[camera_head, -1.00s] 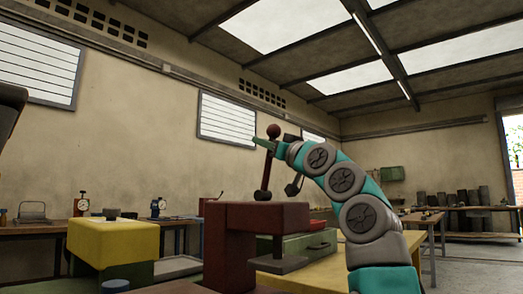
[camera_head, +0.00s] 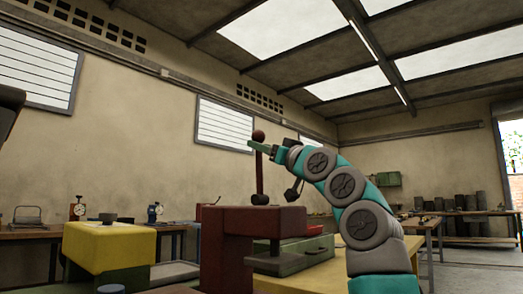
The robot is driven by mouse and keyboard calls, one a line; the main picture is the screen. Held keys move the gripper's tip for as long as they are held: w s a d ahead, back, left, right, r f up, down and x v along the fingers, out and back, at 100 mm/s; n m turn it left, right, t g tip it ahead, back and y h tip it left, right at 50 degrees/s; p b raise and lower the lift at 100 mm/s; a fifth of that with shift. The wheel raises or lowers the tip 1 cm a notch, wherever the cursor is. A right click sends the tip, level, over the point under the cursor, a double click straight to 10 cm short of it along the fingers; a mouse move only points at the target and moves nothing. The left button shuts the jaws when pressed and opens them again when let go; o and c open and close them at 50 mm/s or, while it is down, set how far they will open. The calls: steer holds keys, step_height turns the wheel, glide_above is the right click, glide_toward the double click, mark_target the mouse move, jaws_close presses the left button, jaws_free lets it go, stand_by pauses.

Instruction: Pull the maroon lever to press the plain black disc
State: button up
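The maroon lever (camera_head: 259,178) stands nearly upright on top of the maroon press (camera_head: 255,219), with a round ball at its top. My gripper (camera_head: 264,148) is at the lever's upper shaft, just below the ball. One teal finger crosses in front of the shaft; the other finger is not clear, so I cannot tell how tightly they close. Another dark disc (camera_head: 111,289) shows at the bottom edge. I cannot tell which disc is the plain black one.
A grey plate (camera_head: 285,262) juts out under the press arm. Benches with dial gauges line the left wall. Open floor shows at the right.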

steer(key=b+v, duration=0.2)
steer(key=v, duration=0.5)
steer(key=shift+f, duration=0.1)
stand_by(0.5)
